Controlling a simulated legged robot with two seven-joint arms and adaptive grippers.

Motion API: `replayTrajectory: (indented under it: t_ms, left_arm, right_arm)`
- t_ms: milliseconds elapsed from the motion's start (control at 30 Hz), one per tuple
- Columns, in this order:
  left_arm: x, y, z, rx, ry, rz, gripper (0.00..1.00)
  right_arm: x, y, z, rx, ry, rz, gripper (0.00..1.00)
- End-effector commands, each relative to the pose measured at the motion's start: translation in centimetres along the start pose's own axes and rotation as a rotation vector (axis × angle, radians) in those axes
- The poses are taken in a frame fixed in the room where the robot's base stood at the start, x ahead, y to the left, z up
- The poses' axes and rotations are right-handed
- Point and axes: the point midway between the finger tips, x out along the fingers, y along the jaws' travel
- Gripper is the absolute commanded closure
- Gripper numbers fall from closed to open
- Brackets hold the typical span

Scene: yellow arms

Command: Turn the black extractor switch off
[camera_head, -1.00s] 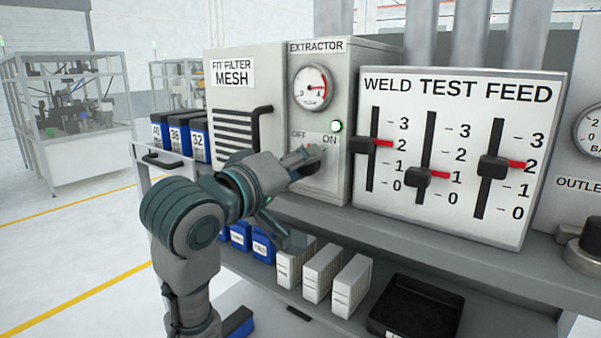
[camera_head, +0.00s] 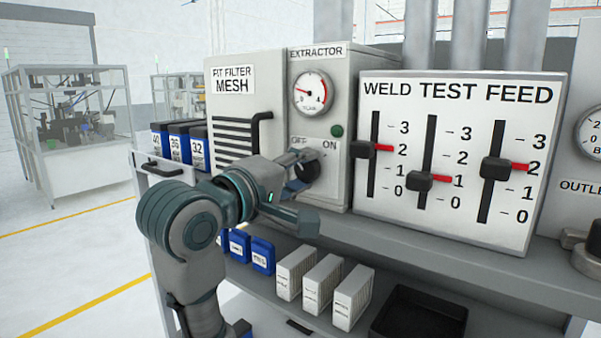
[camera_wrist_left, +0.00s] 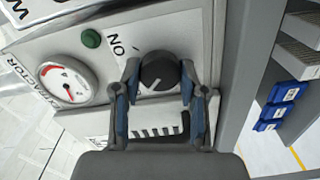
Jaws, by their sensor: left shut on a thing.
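The black extractor switch (camera_head: 309,165) is a round knob on the grey extractor box (camera_head: 330,188), below the OFF and ON labels. It shows between the fingers in the left wrist view (camera_wrist_left: 158,71), with a white pointer line on its face. My left gripper (camera_head: 300,172) is shut on the knob, one finger on each side, as the left wrist view shows (camera_wrist_left: 160,82). The OFF label is hidden in the wrist view. The indicator lamp (camera_head: 337,131) is dark green and unlit. The gauge (camera_head: 312,93) needle points left, near zero. My right gripper is not in view.
The weld test feed panel (camera_head: 520,225) with three sliders stands right of the extractor box. A filter mesh panel with a black handle (camera_head: 262,128) is at left. White cartons (camera_head: 322,280), blue boxes (camera_head: 262,252) and a black tray (camera_head: 415,315) sit on the lower shelf.

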Motion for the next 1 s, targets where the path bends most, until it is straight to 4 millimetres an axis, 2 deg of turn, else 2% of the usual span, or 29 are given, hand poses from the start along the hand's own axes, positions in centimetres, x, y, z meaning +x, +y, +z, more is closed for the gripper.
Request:
replayTrajectory:
  t_ms: [267, 300, 400, 767, 867, 1000]
  left_arm:
    - [0.1, -0.1, -0.1, -0.004, 0.0, -0.003, 0.93]
    - [0.1, -0.1, -0.1, -0.004, 0.0, -0.003, 0.53]
    - [0.1, -0.1, 0.0, -0.003, 0.0, -0.003, 0.33]
    - [-0.7, 0.1, 0.1, 0.0, 0.0, 0.002, 0.33]
    - [-2.0, 0.1, 0.0, -0.001, 0.0, 0.004, 0.33]
    - [-5.1, 0.0, -0.1, 0.0, 0.001, 0.003, 0.33]
  right_arm:
    - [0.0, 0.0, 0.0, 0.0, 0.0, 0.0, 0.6]
    - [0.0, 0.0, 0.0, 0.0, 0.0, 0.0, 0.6]
    - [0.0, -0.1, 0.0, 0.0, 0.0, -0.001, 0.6]
    - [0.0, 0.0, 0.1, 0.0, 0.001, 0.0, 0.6]
    - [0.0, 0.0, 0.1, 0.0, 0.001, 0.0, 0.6]
    - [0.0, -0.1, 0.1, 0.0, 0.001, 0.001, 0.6]
